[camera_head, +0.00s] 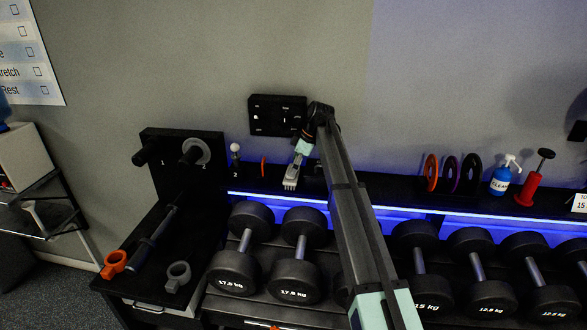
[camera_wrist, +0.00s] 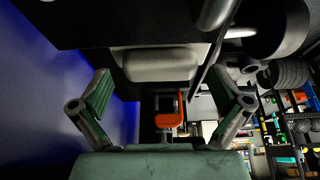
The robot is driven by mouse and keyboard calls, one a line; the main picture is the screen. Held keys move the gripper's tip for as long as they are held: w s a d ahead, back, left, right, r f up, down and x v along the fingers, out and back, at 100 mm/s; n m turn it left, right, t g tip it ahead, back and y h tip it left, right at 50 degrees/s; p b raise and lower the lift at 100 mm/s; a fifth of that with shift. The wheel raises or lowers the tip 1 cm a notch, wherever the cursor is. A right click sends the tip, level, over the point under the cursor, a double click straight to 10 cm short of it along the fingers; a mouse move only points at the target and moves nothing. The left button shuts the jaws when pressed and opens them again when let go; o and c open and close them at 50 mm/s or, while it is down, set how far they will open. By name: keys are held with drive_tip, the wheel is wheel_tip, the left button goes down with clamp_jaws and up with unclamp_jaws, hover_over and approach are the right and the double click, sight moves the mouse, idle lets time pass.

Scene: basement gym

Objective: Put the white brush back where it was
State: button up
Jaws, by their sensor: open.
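A pale, rounded block, which looks like the white brush (camera_wrist: 155,66), lies ahead of my gripper (camera_wrist: 158,88) in the wrist view. It spans most of the space between the open fingers, and I cannot tell whether they touch it.
Dumbbells (camera_head: 296,281) fill the rack in front of the shelf. Left is a black stand (camera_head: 166,214) with pegs and an orange clamp (camera_head: 113,264). A white-topped item (camera_head: 235,149) stands left of my gripper. Discs (camera_head: 451,174) and a spray bottle (camera_head: 501,180) are right.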

drive_tip(key=b+v, duration=0.1)
drive_tip(key=v, duration=0.1)
drive_tip(key=shift+d+r, duration=0.2)
drive_tip(key=shift+r, duration=0.05)
drive_tip(key=d+b, duration=0.1)
drive_tip(key=d, duration=0.2)
drive_tip(key=d+b, duration=0.1)
drive_tip(key=d, duration=0.3)
drive_tip(key=d+b, duration=0.2)
drive_tip(key=d, duration=0.2)
drive_tip(key=shift+s+f, duration=0.15)
drive_tip(key=shift+s, duration=0.25)
drive_tip(key=shift+d, duration=0.35)
